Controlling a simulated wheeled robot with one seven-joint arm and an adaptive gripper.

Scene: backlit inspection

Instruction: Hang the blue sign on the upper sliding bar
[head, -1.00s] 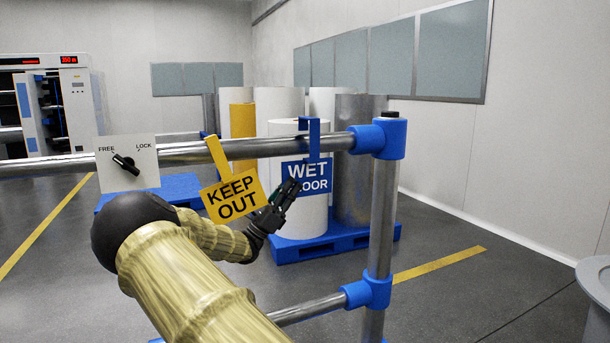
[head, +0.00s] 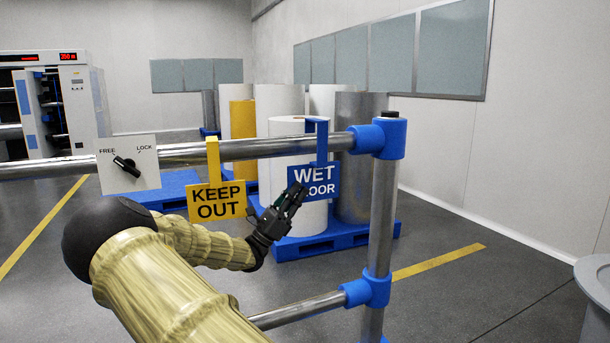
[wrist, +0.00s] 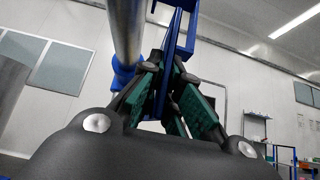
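The blue WET FLOOR sign (head: 313,174) is upright at the right end of the upper bar (head: 262,147). Its hook top shows above the bar line and its stem crosses in front of the bar. My gripper (head: 297,191) is at the sign's lower left and hides some lettering. In the wrist view the green-padded fingers (wrist: 165,68) close on the blue sign (wrist: 176,40). The hook shows beside the bar (wrist: 126,35) there, with a gap between them; I cannot tell whether it encloses the bar.
A yellow KEEP OUT sign (head: 216,201) hangs on the bar left of my gripper. A white FREE/LOCK plate (head: 148,179) with a black knob is farther left. A blue-jointed post (head: 382,215) stands at right. Large rolls on blue pallets (head: 310,246) stand behind.

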